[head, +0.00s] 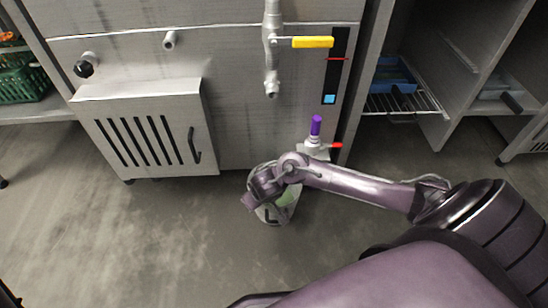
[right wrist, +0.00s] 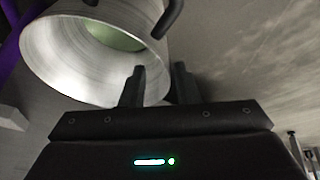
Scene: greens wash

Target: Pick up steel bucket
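The steel bucket (head: 271,214) is on the floor in front of the steel cabinet, marked with a dark "L". My right arm reaches over it from the right and hides part of it. In the right wrist view the bucket (right wrist: 85,65) is a brushed metal cylinder with pale green inside. My right gripper (right wrist: 159,75) has its two dark fingers apart. One finger overlaps the bucket's wall and the other is beyond its right edge; I cannot tell whether they touch it. A dark curved piece shows at the bucket's upper right. My left gripper is not in view.
The cabinet (head: 240,110) behind has a spout pipe (head: 271,60), a yellow lever (head: 312,42) and a slotted box (head: 150,135). Shelves flank both sides. The floor (head: 130,240) to the left is clear.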

